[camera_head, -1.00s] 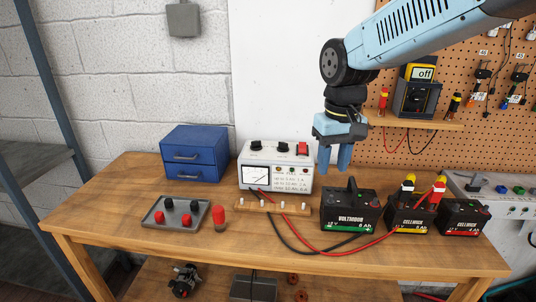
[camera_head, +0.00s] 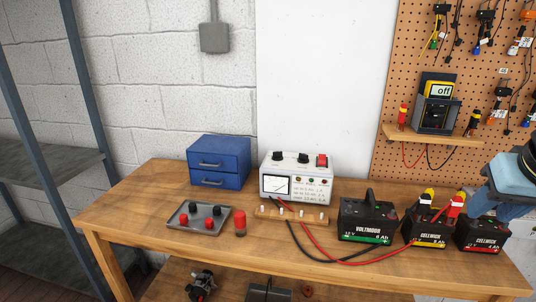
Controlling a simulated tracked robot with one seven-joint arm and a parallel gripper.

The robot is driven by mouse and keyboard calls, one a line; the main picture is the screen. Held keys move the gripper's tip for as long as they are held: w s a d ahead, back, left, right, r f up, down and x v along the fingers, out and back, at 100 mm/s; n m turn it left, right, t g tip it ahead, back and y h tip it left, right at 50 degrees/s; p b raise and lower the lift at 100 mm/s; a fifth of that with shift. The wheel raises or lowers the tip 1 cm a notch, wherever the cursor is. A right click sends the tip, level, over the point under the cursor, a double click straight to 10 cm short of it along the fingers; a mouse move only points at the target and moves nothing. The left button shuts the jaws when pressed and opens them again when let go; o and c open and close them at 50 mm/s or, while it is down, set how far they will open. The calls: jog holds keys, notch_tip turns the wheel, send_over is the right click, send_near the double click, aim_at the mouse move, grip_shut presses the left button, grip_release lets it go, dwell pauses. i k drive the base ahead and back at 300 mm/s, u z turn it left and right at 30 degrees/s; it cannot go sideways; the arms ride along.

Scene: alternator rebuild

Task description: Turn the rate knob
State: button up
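A white charger box (camera_head: 297,179) stands at the back middle of the wooden bench. It has a meter at its front left, two black knobs on top and a red switch at the top right. The left black knob (camera_head: 278,156) and the right black knob (camera_head: 303,157) are small; I cannot read which is the rate knob. My gripper (camera_head: 484,208) is at the right edge, by the batteries and far from the charger. It is partly cut off, and I cannot tell whether its fingers are open.
Batteries (camera_head: 368,219) stand on the bench's right side, with red and black cables running across the bench. A blue drawer box (camera_head: 219,160), a grey tray (camera_head: 177,217) and a red-capped jar (camera_head: 240,222) are left. A shelf (camera_head: 432,137) holds a multimeter (camera_head: 438,90).

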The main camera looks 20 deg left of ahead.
aim_at(277, 155)
jog(key=u, duration=0.45)
jog(key=k, duration=1)
jog(key=u, duration=0.75)
jog(key=i, duration=1.35)
jog(key=z, duration=0.65)
jog(key=i, duration=0.4)
jog(key=z, duration=0.3)
